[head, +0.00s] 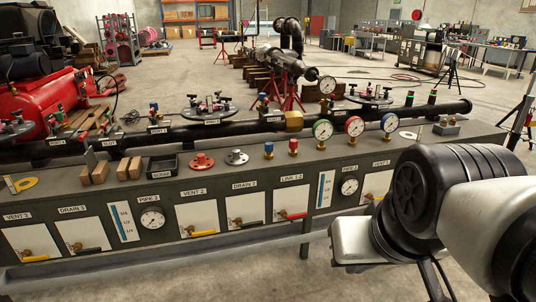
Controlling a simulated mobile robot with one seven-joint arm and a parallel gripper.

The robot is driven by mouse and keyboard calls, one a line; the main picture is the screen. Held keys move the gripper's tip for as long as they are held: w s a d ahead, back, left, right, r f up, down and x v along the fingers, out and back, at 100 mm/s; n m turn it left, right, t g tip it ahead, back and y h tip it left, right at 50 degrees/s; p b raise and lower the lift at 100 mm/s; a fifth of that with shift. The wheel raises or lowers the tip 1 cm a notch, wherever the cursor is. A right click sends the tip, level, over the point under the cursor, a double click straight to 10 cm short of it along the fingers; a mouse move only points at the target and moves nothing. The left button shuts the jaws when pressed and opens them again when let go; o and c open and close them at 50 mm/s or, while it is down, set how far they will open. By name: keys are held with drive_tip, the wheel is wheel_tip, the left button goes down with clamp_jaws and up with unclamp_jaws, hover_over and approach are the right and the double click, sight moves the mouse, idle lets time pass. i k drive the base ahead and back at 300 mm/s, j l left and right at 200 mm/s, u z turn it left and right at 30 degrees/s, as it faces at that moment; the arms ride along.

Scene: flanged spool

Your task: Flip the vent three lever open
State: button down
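My arm fills the lower right, in front of and to the right of this panel. The fingers of my gripper cannot be made out.
The grey bench (262,262) runs across the view. Floor before the bench is clear.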

sight(26, 253)
drive_tip(key=j+u, duration=0.35)
drive_tip(key=i+j+u, duration=0.1)
drive_tip(key=u, duration=0.3)
drive_tip(key=i+j+u, duration=0.2)
drive_tip(key=j, duration=0.35)
drive_tip(key=i+j+u, duration=0.2)
drive_tip(key=i+j, duration=0.6)
drive_tip(key=j, duration=0.2)
drive_tip(key=i+j, duration=0.4)
drive_tip(key=j, duration=0.15)
drive_tip(key=u, duration=0.05)
